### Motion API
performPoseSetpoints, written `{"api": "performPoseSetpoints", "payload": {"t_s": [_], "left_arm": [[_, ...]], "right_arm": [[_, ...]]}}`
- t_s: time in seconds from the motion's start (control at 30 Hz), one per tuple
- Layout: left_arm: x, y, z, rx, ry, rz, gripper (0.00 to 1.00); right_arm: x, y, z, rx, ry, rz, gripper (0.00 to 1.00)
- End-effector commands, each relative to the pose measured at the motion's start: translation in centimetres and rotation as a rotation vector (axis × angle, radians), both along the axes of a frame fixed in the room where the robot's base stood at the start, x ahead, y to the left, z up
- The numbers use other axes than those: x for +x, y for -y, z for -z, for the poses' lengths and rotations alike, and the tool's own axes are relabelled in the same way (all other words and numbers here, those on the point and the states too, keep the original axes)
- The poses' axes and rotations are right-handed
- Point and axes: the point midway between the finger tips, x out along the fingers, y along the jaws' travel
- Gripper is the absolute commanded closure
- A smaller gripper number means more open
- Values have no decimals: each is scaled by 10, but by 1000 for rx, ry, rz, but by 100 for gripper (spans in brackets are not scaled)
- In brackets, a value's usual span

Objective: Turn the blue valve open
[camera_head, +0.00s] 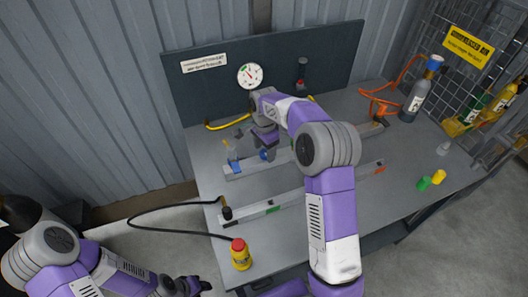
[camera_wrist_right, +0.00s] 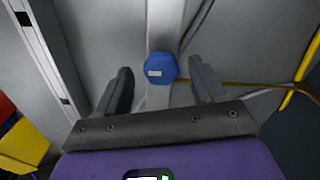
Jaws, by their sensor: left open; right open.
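The blue valve (camera_head: 264,155) sits on a pale rail on the workbench, partly hidden by my right gripper in the head view. In the right wrist view the blue valve (camera_wrist_right: 160,68) is a blue knob with a small white label. My right gripper (camera_head: 263,143) is above it, open. In the right wrist view the gripper's dark fingers (camera_wrist_right: 162,85) are spread to either side of the knob, with no contact visible. My left gripper (camera_head: 187,286) is low at the left, off the bench, open and empty.
A gauge (camera_head: 249,76) is on the back panel. Green and yellow caps (camera_head: 424,183) lie at right.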

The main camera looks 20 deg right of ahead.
Motion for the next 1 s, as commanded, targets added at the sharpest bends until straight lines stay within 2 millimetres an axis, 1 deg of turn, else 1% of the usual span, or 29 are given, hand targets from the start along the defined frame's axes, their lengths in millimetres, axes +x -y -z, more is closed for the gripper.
{"api": "performPoseSetpoints", "payload": {"t_s": [0.03,0.1,0.37,0.4,0.47,0.73,0.77,1.0], "left_arm": [[0,0,2,0,0,0,57],[0,0,3,0,0,0,57],[0,0,2,0,1,0,57],[0,0,2,0,1,0,57],[0,0,2,0,1,0,57],[0,0,2,0,1,0,57],[0,0,2,0,1,0,57],[0,0,0,0,0,0,57]], "right_arm": [[0,0,5,0,0,0,31],[0,0,8,0,1,-1,31],[0,0,9,0,1,-1,31],[0,0,9,0,1,-1,34],[0,0,9,0,1,-1,44],[0,0,9,0,1,-1,85],[0,0,9,0,1,-1,87],[0,0,8,0,0,-25,87]]}}
